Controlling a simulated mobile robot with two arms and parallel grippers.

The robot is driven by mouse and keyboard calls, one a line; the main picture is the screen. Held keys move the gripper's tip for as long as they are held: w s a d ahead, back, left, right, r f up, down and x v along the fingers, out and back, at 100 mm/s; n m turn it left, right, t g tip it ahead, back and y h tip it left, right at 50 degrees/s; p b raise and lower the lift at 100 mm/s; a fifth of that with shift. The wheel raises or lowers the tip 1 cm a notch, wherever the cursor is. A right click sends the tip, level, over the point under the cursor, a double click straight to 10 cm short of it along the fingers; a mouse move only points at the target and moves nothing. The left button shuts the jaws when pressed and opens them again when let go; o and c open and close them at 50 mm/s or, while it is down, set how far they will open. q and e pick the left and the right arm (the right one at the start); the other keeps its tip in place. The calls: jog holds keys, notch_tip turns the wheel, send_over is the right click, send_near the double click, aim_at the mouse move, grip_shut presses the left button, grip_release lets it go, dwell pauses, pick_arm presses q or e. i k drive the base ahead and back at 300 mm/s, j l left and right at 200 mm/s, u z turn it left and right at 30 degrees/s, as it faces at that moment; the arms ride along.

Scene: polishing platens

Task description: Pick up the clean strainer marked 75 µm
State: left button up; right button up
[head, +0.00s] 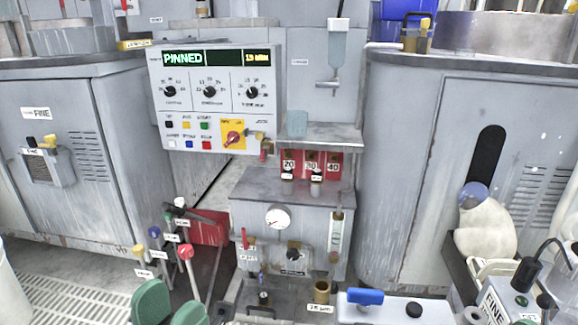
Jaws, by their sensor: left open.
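I cannot make out for sure a strainer marked 75 µm in the head view. A small brass cup (322,291) stands low at the front of the grey machine, with a small white label (319,308) below it that I cannot read for certain. My left gripper (171,309) shows at the bottom edge as two green rounded fingers with a gap between them. It is open and empty, left of the brass cup and apart from it. My right gripper cannot be made out.
Levers with coloured knobs (186,252) stand just behind my left gripper. A control panel (216,98) reads PINNED. A metal shelf (318,134) is above red plates marked 20, 30 and 40.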

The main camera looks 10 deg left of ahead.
aim_at(287, 179)
jog(key=j+z, duration=0.2)
jog(key=z, duration=1.25)
jog(key=k+j+z, duration=0.1)
jog(key=j+z, duration=0.2)
jog(key=k+j+z, duration=0.15)
jog(key=j+z, duration=0.2)
jog(key=k+j+z, duration=0.3)
jog(key=j, duration=0.15)
jog(key=k+j+z, duration=0.15)
jog(key=j+z, duration=0.2)
jog(key=k+j+z, duration=0.1)
jog(key=k+j, duration=0.8)
jog(key=k, duration=0.15)
jog(key=j, duration=0.7)
